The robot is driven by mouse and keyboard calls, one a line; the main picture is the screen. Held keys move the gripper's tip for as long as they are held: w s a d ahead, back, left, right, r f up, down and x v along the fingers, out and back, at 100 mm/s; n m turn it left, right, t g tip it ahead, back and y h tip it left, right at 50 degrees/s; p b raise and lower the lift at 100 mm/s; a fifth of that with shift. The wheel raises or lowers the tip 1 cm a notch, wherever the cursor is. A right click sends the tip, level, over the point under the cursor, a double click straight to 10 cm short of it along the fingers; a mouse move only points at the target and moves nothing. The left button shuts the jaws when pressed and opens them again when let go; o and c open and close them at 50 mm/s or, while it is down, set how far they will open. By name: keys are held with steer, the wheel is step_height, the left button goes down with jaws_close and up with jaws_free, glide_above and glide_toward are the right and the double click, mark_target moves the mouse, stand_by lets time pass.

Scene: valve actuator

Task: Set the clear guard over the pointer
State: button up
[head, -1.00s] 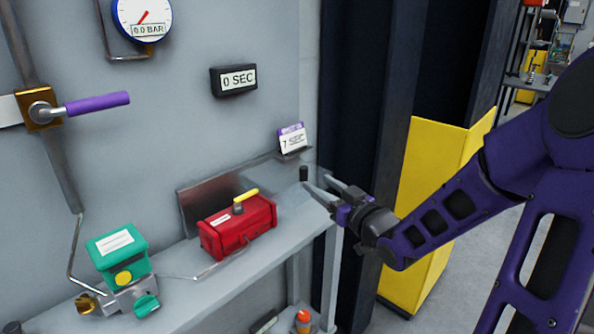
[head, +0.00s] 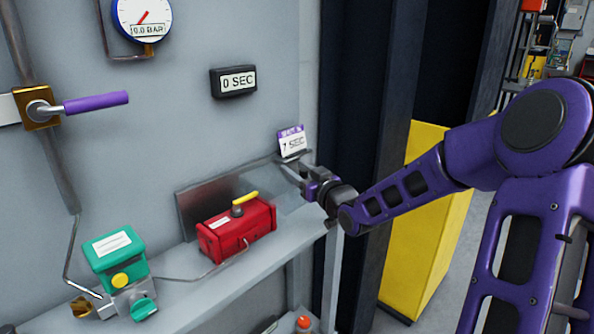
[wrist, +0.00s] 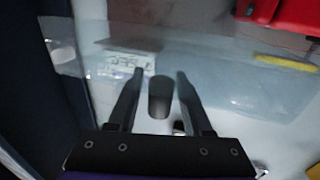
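The yellow pointer (head: 245,197) sits on top of the red actuator (head: 236,232) on the shelf; it also shows in the wrist view (wrist: 285,62) at the right. The clear guard (head: 284,196) is a faint see-through piece to the right of the actuator. In the wrist view the guard (wrist: 215,85) spans the middle, with a dark upright knob (wrist: 160,98). My gripper (head: 291,171) is at the knob. In the wrist view its fingers (wrist: 160,73) stand open on either side of the knob, with gaps showing. In the head view the gripper hides the knob.
A card reading 7 SEC (head: 292,142) stands on a small ledge just behind my gripper. A grey shelf (head: 200,290) carries the green unit (head: 115,249) at left. A timer (head: 233,81) hangs above. A yellow panel (head: 425,220) stands to the right.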

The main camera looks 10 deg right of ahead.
jaws_close()
stand_by(1.2)
